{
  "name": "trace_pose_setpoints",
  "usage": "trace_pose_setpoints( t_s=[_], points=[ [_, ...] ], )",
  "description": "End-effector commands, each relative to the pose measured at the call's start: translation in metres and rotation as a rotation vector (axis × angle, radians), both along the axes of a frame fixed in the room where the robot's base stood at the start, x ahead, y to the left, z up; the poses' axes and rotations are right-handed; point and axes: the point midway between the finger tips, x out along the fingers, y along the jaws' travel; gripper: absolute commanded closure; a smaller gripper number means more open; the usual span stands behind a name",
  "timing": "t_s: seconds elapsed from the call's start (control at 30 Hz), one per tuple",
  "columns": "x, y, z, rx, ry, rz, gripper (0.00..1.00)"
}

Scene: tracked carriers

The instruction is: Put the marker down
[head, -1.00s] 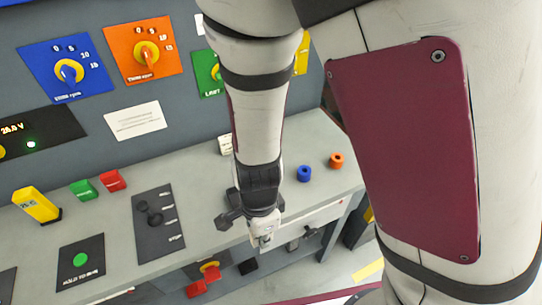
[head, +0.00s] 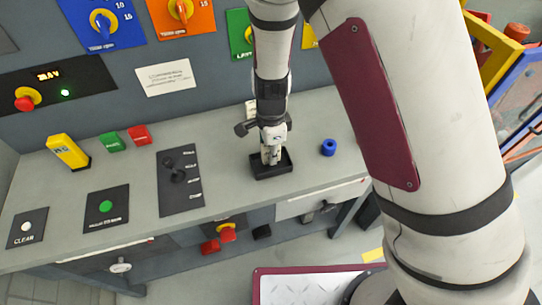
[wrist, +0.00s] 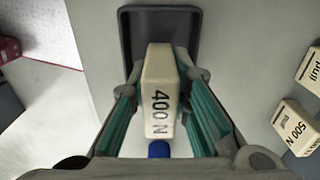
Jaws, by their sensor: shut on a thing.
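The marker seems to be a cream block lettered "400 N" (wrist: 160,92). My gripper (wrist: 160,100) is shut on it, with a teal finger on each side. In the head view my gripper (head: 271,148) points down over a small black tray (head: 273,174) on the counter. In the wrist view the tray (wrist: 126,40) lies behind the block, which overlaps its lower part. I cannot tell whether the block touches the tray floor.
More cream blocks, one lettered "500 N" (wrist: 297,126), lie to the right in the wrist view. The panel wall (head: 210,90) rises behind. A black plate with a knob (head: 180,180) is left of the tray.

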Motion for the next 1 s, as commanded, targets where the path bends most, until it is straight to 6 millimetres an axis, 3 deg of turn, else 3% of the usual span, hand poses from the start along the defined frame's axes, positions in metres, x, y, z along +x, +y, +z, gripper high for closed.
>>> trace_pose_setpoints(
  t_s=[0.17,0.53,0.57,0.6,1.0],
  points=[
    [-0.001,-0.001,-0.023,-0.001,0.003,-0.001,1.00],
    [-0.001,0.000,-0.027,0.000,0.001,0.000,1.00],
    [0.000,0.000,-0.027,0.000,0.000,0.000,0.78],
    [-0.001,0.000,-0.027,0.000,0.000,0.000,0.74],
    [0.000,0.000,-0.019,0.001,-0.001,0.000,0.74]
  ],
)
